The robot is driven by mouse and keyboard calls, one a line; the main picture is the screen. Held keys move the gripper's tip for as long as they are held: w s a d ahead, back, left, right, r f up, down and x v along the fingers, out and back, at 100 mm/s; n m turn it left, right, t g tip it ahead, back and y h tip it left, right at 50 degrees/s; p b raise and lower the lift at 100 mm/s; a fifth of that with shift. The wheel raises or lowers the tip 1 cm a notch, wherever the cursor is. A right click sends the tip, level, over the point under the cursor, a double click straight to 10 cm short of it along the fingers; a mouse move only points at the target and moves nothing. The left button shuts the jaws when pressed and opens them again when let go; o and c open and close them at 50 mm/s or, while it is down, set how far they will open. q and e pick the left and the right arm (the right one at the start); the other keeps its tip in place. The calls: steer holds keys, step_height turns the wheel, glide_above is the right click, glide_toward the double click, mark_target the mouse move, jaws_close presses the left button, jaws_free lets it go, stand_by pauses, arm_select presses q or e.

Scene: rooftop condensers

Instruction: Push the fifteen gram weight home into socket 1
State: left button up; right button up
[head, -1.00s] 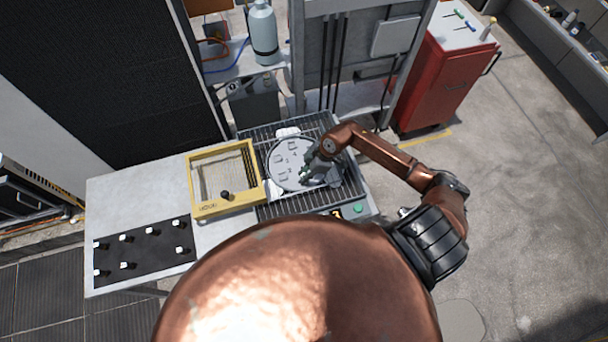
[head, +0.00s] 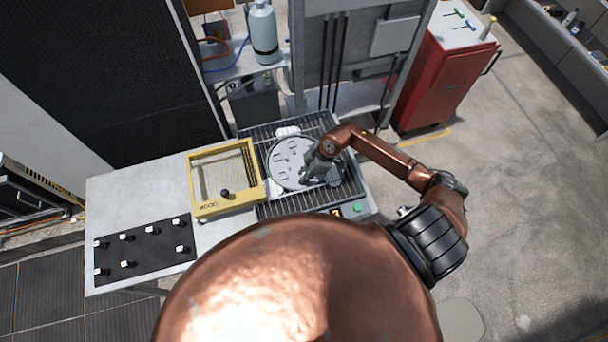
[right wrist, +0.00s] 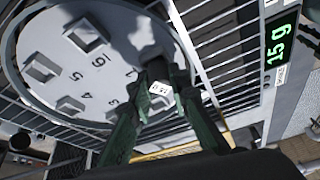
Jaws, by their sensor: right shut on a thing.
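The fifteen gram weight is a small dark piece with a white label (right wrist: 160,88), between the fingers of my right gripper (right wrist: 152,92) in the right wrist view. The gripper is shut on it, over the grey round disc (right wrist: 60,40) with raised square numbered sockets. In the head view the disc (head: 284,173) lies on a slatted stand and my right gripper (head: 312,172) covers its right part. The fingers hide socket 1 and the weight's lower end, so I cannot tell how deep it sits. My left gripper is not in view.
A green display (right wrist: 281,44) reads 15 g beside the slats. A yellow-framed box (head: 192,184) with a black knob stands left of the disc. A black mat (head: 150,250) with several white-topped pieces lies at the table's left. A red cabinet (head: 440,85) stands at the back right.

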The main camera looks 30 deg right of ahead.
steer(key=o, duration=0.8)
steer(key=shift+o, duration=0.2)
steer(key=shift+r, duration=0.1)
steer(key=v, duration=1.1)
steer(key=shift+d+r, duration=0.25)
steer(key=shift+r, duration=0.1)
steer(key=shift+s, duration=0.15)
